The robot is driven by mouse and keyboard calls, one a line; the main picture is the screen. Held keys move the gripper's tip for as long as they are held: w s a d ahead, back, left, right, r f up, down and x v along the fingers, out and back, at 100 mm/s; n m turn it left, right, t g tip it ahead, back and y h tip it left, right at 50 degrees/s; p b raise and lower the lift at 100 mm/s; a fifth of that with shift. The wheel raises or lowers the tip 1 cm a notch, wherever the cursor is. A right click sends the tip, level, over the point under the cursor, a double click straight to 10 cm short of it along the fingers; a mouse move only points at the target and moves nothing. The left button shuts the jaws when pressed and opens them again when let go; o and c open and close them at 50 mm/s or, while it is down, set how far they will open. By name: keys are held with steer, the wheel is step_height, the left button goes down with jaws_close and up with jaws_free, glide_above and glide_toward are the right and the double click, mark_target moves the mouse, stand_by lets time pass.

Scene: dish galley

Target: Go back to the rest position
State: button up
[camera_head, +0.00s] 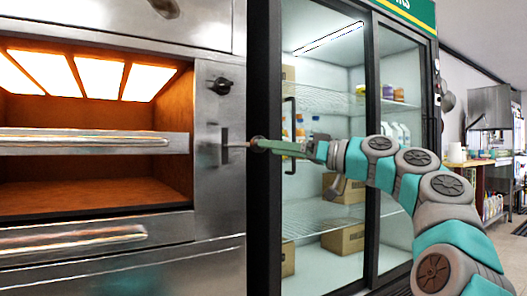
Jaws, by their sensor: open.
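My gripper (262,146) is at the left end of my teal and grey arm, which reaches in from the lower right. The gripper appears in front of the dark frame between the oven and the glass-door fridge. It is open, and I see nothing held in it. Its fingertips are small and seen nearly edge-on, close in the picture to the oven's steel side panel (215,175). I cannot tell whether they touch it.
The lit oven (95,143) with an orange interior fills the left. A control knob (221,86) is on its panel. The fridge (375,75) behind my arm holds bottles and cardboard boxes (343,239). A wooden counter (470,163) and shelves stand far right.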

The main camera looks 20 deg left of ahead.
steer(key=shift+s+d+f, duration=0.1)
steer(key=shift+d+f, duration=0.05)
steer(key=shift+d, duration=0.35)
steer(key=shift+s+d+f, duration=0.1)
steer(key=shift+d, duration=0.4)
steer(key=s+d+f+m+g+h+p, duration=0.1)
steer(key=s+d+f+m+h+p, duration=0.15)
steer(key=s+f, duration=0.35)
steer(key=s+d+f+m+h+p, duration=0.1)
steer(key=s+f+m+h+p, duration=0.1)
steer(key=s+f+h, duration=0.45)
steer(key=s+d+f+m+g+h+p, duration=0.15)
steer(key=s+f, duration=0.25)
steer(key=f, duration=0.4)
steer(key=s+d+f+m+g+h+p, duration=0.2)
steer(key=s+d+f+m+h+p, duration=0.2)
steer(key=s+d+f, duration=1.7)
steer(key=s+d+m+h, duration=0.3)
steer(key=d+h, duration=0.1)
steer(key=shift+s+d+f+m+h+p, duration=0.15)
steer(key=shift+s+f+m+h+p, duration=0.15)
steer(key=shift+m+h+p, duration=0.1)
